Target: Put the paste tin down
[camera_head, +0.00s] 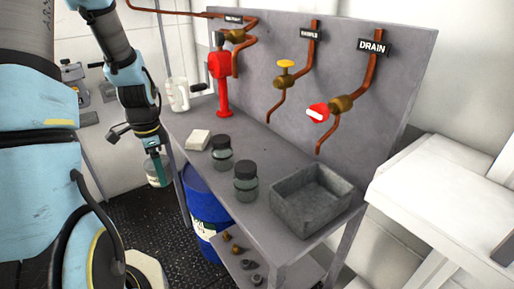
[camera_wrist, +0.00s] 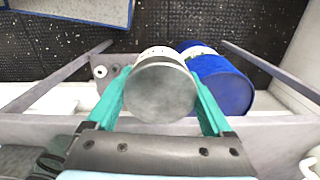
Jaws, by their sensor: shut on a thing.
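The paste tin (camera_wrist: 160,92) is a round tin with a grey metal end and a pale label along its side. My gripper (camera_wrist: 160,105) has its teal fingers closed on both sides of it. In the head view the tin (camera_head: 157,171) hangs below my gripper (camera_head: 151,147), left of the grey bench (camera_head: 190,144) and apart from its top. Dark floor shows beneath it. The far side of the tin is hidden from the wrist view.
A blue drum (camera_head: 203,198) stands below. Bare benchtop lies around the jars.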

